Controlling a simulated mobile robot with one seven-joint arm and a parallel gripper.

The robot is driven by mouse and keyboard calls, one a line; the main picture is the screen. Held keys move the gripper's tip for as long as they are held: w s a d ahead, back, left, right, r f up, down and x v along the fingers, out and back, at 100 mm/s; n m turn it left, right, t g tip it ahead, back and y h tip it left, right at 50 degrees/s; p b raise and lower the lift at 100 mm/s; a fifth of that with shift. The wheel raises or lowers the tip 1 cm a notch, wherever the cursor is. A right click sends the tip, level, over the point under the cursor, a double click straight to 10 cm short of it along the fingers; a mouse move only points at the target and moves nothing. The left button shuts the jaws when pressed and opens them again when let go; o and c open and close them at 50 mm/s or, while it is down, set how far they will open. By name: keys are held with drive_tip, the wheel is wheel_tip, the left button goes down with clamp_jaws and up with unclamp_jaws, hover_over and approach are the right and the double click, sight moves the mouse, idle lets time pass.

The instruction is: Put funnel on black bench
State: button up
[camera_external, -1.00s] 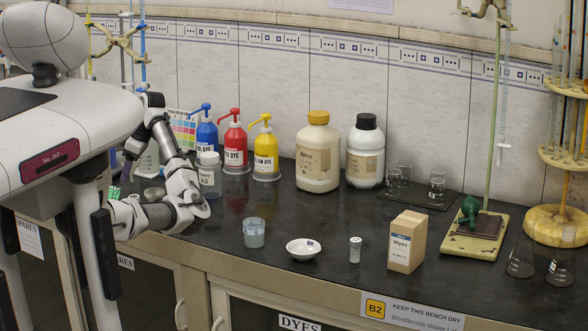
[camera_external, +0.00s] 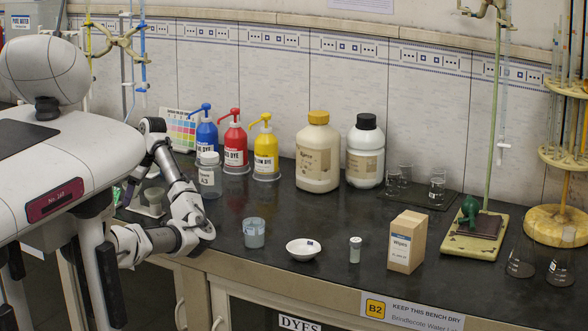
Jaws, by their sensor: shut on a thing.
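The black bench (camera_external: 330,225) runs along the tiled wall. I cannot make out a funnel for certain. My arm is folded over the left end of the bench, close to my body. Its bend is near the bench's front edge, and its upper part rises beside the dye bottles.
A clear beaker (camera_external: 254,232), a white dish (camera_external: 303,249), a small vial (camera_external: 355,249) and a wipes box (camera_external: 407,241) stand along the front. Pump bottles and jars stand behind. The middle of the bench between these rows is clear.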

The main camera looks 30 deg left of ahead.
drive_tip(key=shift+f, duration=0.2)
idle(0.4)
drive_tip(key=o, duration=1.1)
